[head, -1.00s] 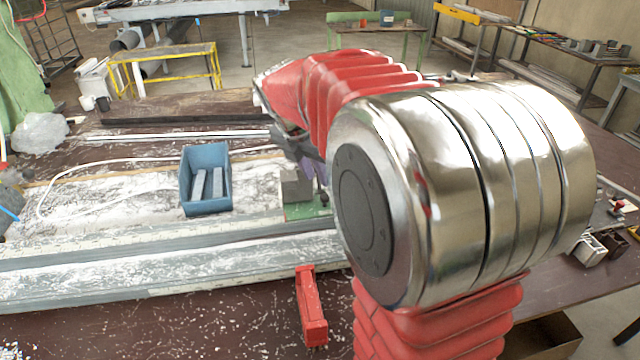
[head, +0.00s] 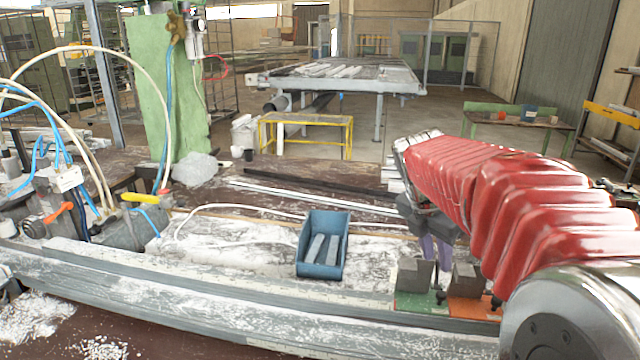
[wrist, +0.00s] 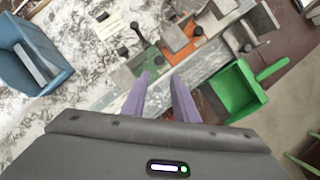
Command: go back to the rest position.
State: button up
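My gripper (head: 434,256) hangs over the bench in the head view, just behind and above two grey clamp blocks. In the wrist view its two purple fingers (wrist: 160,76) are apart with nothing between them. One grey block (head: 414,275) stands on a green plate (head: 420,303), the other (head: 465,281) on an orange plate (head: 472,308). The wrist view shows the green plate (wrist: 147,61) and orange plate (wrist: 181,40) beyond the fingertips. Whether the fingers touch a block is hard to tell; they look clear of them.
A blue bin (head: 304,262) with grey bars stands left of the blocks. A green bin (wrist: 224,96) shows right of my fingers in the wrist view. Hoses and a yellow-handled clamp (head: 146,198) are at the bench's left. A long profile rail (head: 200,290) runs along the front.

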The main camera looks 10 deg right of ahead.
jog(key=s+a+f+m+t+y, duration=0.2)
jog(key=s+a+m, duration=0.7)
jog(key=m, duration=0.2)
jog(key=s+a+f+m+t+y, duration=0.1)
jog(key=s+a+f+m+y, duration=0.1)
jog(key=s+a+m, duration=0.7)
jog(key=shift+s+a+f+m+t, duration=0.35)
jog(key=shift+s+f+m, duration=0.4)
jog(key=shift+m, duration=0.45)
jog(key=shift+r, duration=0.1)
jog(key=shift+c, duration=0.7)
dwell(0.8)
